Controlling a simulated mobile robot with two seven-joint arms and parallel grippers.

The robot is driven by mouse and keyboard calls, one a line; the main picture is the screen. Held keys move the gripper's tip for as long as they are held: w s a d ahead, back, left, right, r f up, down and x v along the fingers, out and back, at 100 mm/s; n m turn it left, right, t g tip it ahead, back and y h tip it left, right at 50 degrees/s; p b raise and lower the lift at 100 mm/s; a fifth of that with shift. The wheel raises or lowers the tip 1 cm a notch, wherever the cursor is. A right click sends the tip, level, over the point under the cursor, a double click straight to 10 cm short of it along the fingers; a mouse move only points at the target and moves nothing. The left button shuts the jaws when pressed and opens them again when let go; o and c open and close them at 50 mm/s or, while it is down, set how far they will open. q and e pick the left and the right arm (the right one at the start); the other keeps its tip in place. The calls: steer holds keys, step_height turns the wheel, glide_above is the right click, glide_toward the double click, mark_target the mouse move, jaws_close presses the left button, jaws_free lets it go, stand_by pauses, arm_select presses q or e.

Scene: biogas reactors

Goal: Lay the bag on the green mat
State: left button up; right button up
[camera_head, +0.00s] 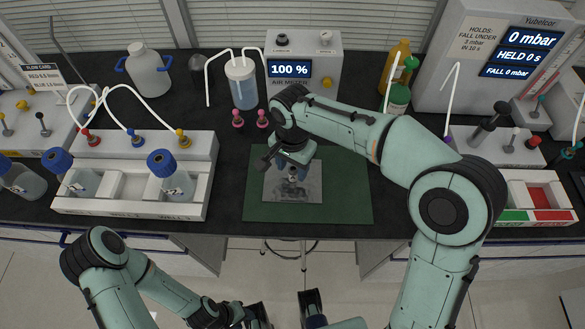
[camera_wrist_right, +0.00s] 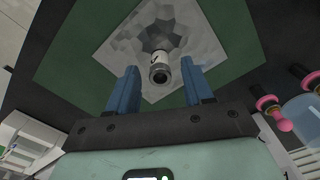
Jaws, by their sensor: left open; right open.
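The bag (camera_head: 308,187) is a flat, silvery-grey square lying on the green mat (camera_head: 350,200); it also shows in the right wrist view (camera_wrist_right: 205,48). A small pale port with a dark round opening (camera_wrist_right: 159,70) stands up from the bag's middle. My right gripper (camera_head: 291,172) is above the bag. In the right wrist view its two blue fingers (camera_wrist_right: 160,88) are open on either side of the port, with gaps to it. My left gripper (camera_head: 285,313) is open and empty at the bottom of the head view, in front of the bench.
A white rack with blue-capped bottles (camera_head: 135,203) stands left of the mat. Behind the mat are a clear vessel (camera_head: 242,85), two pink fittings (camera_head: 262,119) and the air meter (camera_head: 303,65). A red-and-green tray (camera_head: 540,200) is at the right.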

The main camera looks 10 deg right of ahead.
mark_target(293, 173)
step_height(293, 173, up, 10)
steer(key=p, duration=0.1)
steer(key=shift+p, duration=0.3)
stand_by(0.4)
